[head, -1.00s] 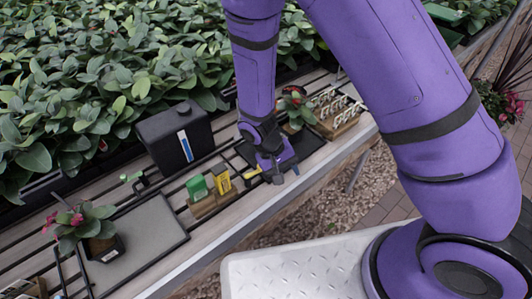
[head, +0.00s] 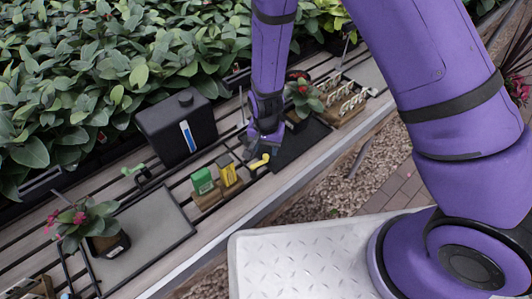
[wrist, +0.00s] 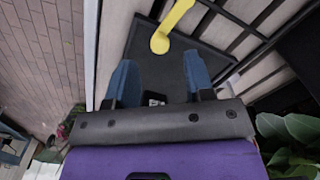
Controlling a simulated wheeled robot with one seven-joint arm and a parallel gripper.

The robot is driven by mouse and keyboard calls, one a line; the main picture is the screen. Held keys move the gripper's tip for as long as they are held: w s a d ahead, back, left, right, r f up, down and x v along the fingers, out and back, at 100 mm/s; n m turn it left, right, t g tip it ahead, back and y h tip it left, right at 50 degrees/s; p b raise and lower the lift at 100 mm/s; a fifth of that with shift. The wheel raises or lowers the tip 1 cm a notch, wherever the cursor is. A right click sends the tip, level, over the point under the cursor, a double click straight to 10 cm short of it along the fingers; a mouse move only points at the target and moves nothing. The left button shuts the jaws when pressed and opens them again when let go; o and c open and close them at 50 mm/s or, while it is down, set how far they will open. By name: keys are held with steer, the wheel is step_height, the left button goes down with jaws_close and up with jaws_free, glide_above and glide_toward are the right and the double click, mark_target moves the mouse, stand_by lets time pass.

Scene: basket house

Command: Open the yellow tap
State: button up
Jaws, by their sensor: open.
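The yellow tap (head: 259,161) is a small bright lever at the edge of a dark tray on the slatted bench, right of a yellow box. It also shows in the wrist view (wrist: 168,30), with a round end toward me and its lever pointing up and right. My gripper (head: 266,146) is just above and beside the tap in the head view. In the wrist view its two blue fingers (wrist: 158,72) are spread with nothing between them. The tap lies beyond the fingertips, apart from them in that view.
A green box (head: 202,180) and the yellow box (head: 227,171) stand close on the left. Behind them is a black canister (head: 178,128). A potted plant (head: 302,100) and a rack of hooks (head: 344,101) stand on the right. A flat grey tray (head: 150,236) is at left.

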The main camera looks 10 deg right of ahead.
mark_target(266, 156)
steer(key=shift+f, duration=1.95)
